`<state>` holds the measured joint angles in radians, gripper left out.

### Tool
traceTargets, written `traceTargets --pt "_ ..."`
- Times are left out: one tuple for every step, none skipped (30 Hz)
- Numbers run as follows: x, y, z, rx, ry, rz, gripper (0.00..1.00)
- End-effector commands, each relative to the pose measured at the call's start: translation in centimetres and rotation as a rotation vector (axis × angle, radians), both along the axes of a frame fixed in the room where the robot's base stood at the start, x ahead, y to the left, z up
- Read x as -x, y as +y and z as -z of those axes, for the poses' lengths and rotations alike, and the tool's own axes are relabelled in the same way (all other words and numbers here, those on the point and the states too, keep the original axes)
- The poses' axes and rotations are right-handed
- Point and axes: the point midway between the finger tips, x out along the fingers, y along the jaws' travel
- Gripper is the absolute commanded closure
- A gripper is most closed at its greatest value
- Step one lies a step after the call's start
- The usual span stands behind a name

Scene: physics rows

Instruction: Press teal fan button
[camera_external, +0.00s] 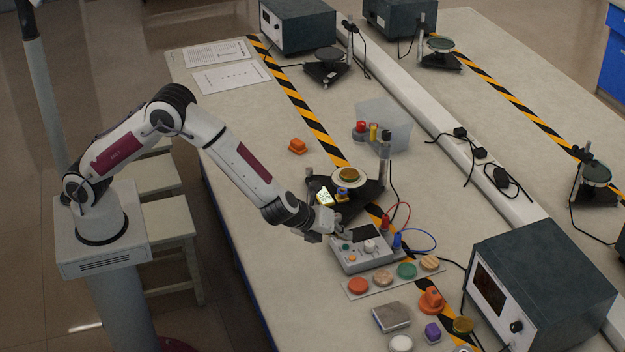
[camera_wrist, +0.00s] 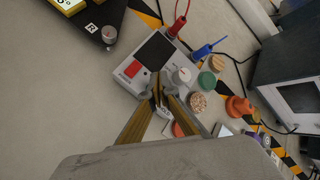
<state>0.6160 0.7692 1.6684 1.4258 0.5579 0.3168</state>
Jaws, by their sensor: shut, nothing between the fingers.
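A round teal button (camera_external: 407,270) sits on a light strip in front of the grey control box (camera_external: 350,266), between two wooden discs. It also shows in the wrist view (camera_wrist: 206,79), right of the box's knob; any fan mark on it is too small to make out. My gripper (camera_external: 341,234) is shut and empty, close to the left end of the box. In the wrist view its fingertips (camera_wrist: 160,92) meet over the box's near edge, left of the teal button and apart from it. I cannot tell whether they touch the box.
An orange disc (camera_external: 358,286) and two wooden discs (camera_external: 383,278) (camera_external: 430,263) share the strip. Red and blue plugs with cables (camera_external: 397,242) rise at the box's far side. A large dark instrument (camera_external: 545,285) stands right. The table left of the strip is clear.

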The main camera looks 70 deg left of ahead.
Motion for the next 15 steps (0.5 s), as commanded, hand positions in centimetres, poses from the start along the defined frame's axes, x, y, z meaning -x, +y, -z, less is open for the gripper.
traceTargets --pt "0.0 0.0 -0.4 0.002 -0.001 -0.001 1.00" --pt "0.0 0.0 -0.6 0.002 -0.001 -0.001 1.00" --pt "0.0 0.0 -0.8 0.002 -0.001 -0.001 1.00" --pt "0.0 0.0 -1.0 0.001 -0.001 0.000 1.00" --pt "0.0 0.0 -1.2 0.001 -0.001 0.000 1.00" --pt "0.0 0.0 -1.4 0.001 0.000 -0.001 1.00" --pt "0.0 0.0 -1.6 0.002 -0.001 -0.001 1.00" --pt "0.0 0.0 -1.8 0.002 -0.001 -0.001 1.00" --pt "0.0 0.0 -2.1 0.001 -0.001 0.000 1.00" --pt "0.0 0.0 -2.3 0.001 -0.001 0.000 1.00" --pt "0.0 0.0 -2.4 0.001 0.000 -0.001 1.00" --pt "0.0 0.0 -2.7 0.001 0.000 -0.001 1.00" --pt "0.0 0.0 -2.8 0.001 0.000 -0.001 1.00" --pt "0.0 0.0 -3.0 0.001 0.000 -0.001 1.00" --pt "0.0 0.0 -3.3 0.001 0.000 -0.001 1.00"
